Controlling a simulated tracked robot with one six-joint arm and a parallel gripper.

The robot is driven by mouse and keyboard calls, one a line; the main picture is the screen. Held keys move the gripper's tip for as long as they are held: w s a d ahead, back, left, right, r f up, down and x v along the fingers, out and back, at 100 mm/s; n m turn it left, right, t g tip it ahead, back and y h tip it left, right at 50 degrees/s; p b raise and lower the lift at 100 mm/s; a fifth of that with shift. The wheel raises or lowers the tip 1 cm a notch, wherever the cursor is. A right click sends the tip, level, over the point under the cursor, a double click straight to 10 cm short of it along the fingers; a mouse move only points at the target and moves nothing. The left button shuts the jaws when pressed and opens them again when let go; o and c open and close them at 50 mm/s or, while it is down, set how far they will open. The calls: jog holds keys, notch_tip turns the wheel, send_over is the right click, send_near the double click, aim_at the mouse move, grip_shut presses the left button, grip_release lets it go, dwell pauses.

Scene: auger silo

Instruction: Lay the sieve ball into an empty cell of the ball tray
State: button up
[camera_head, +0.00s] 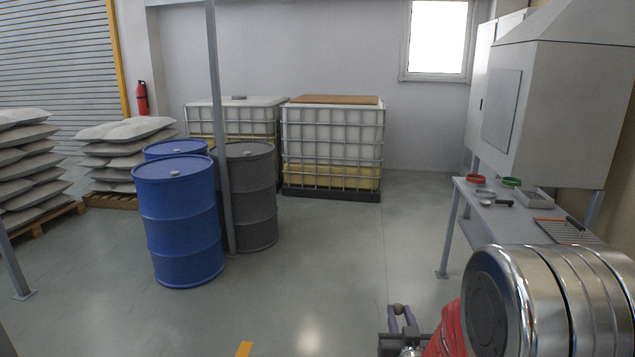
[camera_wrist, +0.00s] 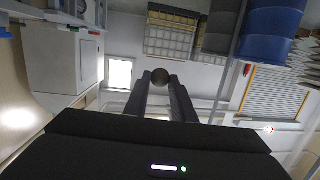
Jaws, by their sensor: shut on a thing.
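My gripper (camera_head: 402,318) is low at the bottom of the head view, in front of the bench's near end and apart from it. It is shut on the sieve ball (camera_head: 398,309), a small brownish-grey ball held at the fingertips. In the wrist view the dark ball (camera_wrist: 160,76) sits between the two finger ends. A shallow grey tray (camera_head: 533,198) stands on the bench; it may be the ball tray, but its cells cannot be made out from here.
The grey bench (camera_head: 462,212) also carries a red ring (camera_head: 476,179), a green ring (camera_head: 511,182), a black-handled tool (camera_head: 503,203) and a wire rack (camera_head: 567,232). A grey cabinet (camera_head: 570,110) overhangs it. Blue drums (camera_head: 178,225) and a post (camera_head: 222,130) stand left; floor between is clear.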

jog(key=shift+n+y, duration=0.4)
jog(key=shift+y, duration=0.2)
jog(key=a, duration=0.4)
jog(key=shift+w+a+r, duration=0.1)
jog(key=shift+a, duration=0.25)
